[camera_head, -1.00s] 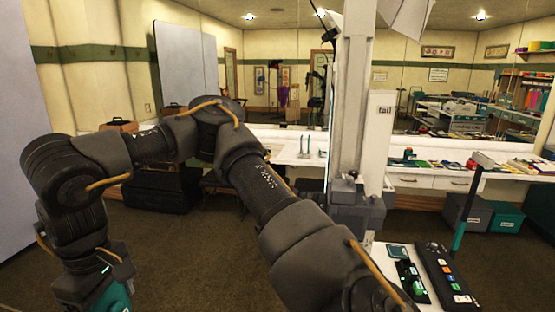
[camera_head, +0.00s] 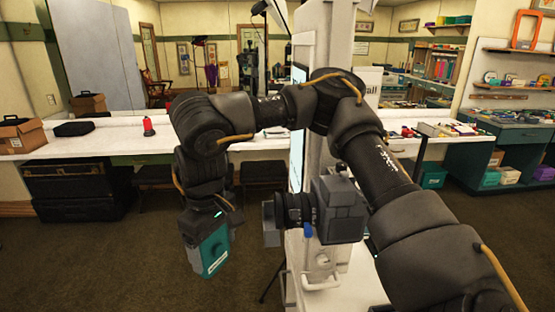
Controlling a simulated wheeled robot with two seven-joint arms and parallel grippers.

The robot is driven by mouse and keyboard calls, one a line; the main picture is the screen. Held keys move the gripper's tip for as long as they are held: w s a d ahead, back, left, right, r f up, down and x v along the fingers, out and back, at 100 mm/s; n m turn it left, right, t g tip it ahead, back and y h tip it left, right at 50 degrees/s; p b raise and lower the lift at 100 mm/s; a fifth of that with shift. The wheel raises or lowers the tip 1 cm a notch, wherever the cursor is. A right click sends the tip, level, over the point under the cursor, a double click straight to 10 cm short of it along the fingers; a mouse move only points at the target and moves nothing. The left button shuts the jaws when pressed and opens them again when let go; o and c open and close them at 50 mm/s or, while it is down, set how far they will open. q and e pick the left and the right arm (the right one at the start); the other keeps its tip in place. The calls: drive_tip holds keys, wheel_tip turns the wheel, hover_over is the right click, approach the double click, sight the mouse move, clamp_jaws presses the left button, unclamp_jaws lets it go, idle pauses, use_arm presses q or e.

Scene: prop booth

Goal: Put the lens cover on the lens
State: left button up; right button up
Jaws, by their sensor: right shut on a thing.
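A dark grey camera (camera_head: 342,207) is mounted beside the white column near the middle of the head view. Its round black lens (camera_head: 297,208) points left, with a square grey piece at its front end. My right arm comes in from the right and arches over the camera. My right gripper (camera_head: 208,252), a grey and teal body, hangs down to the left of the lens with a gap between them. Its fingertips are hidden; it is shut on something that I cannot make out. I cannot pick out the lens cover. My left gripper is not in view.
The white column (camera_head: 322,50) stands close behind the camera. A long white counter (camera_head: 100,141) runs behind, with a cardboard box (camera_head: 22,135) and a red spool-like object (camera_head: 149,126). Black cases (camera_head: 82,190) are below it. The floor at left is clear.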

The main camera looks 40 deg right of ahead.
drive_tip(key=r+p, duration=0.1)
drive_tip(key=r, duration=0.1)
drive_tip(key=d+r+p, duration=0.1)
drive_tip(key=r, duration=0.1)
drive_tip(key=r+p, duration=0.1)
drive_tip(key=r, duration=0.1)
drive_tip(key=shift+w+d+r, duration=0.1)
drive_tip(key=shift+w+d, duration=0.05)
drive_tip(key=shift+d, duration=0.15)
drive_tip(key=s+d+r+n+p, duration=0.1)
drive_tip(key=d+r+n+p, duration=0.4)
drive_tip(key=r+n, duration=0.45)
drive_tip(key=s+d+r+n+p, duration=0.1)
drive_tip(key=d+r+n+p, duration=0.4)
drive_tip(key=n, duration=0.7)
drive_tip(key=f+n, duration=0.1)
drive_tip(key=n, duration=0.6)
drive_tip(key=s+f+n, duration=0.1)
drive_tip(key=f+n, duration=0.1)
drive_tip(key=n, duration=0.5)
drive_tip(key=f+n, duration=0.2)
drive_tip(key=n, duration=0.5)
drive_tip(key=shift+s+d+f+n+p, duration=0.1)
drive_tip(key=shift+s+d+n+p, duration=0.15)
drive_tip(key=shift+n+p, duration=0.1)
